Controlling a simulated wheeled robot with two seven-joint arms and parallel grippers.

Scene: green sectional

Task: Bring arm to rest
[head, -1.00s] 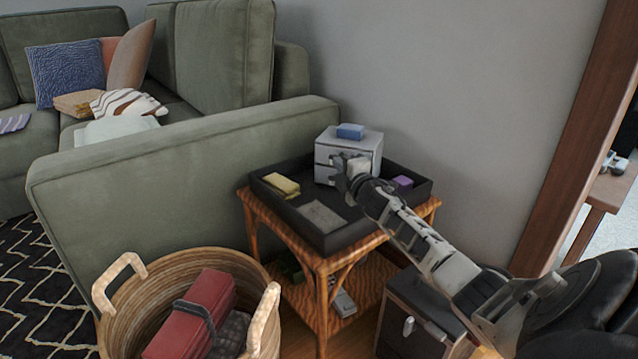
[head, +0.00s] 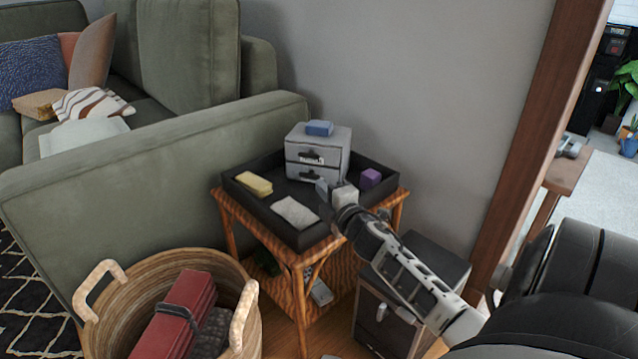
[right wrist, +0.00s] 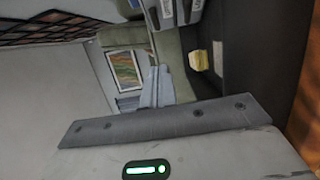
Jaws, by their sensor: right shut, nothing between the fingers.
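My right arm (head: 405,272) comes in from the lower right in the head view. My right gripper (head: 336,192) is shut and empty, over the front right part of the black tray (head: 270,217). It is in front of the small grey drawer box (head: 317,160), apart from it as far as I can tell. In the right wrist view, grey parts of the gripper (right wrist: 158,88) show, with the yellow item near the top right. My left gripper is not in view.
The tray, on a wicker side table (head: 302,262), holds a yellow item (head: 254,184), a grey cloth (head: 295,212) and a purple block (head: 370,178). A blue block (head: 319,128) tops the drawer box. A basket (head: 248,318), dark cabinet (head: 437,262) and green sofa (head: 150,160) stand around.

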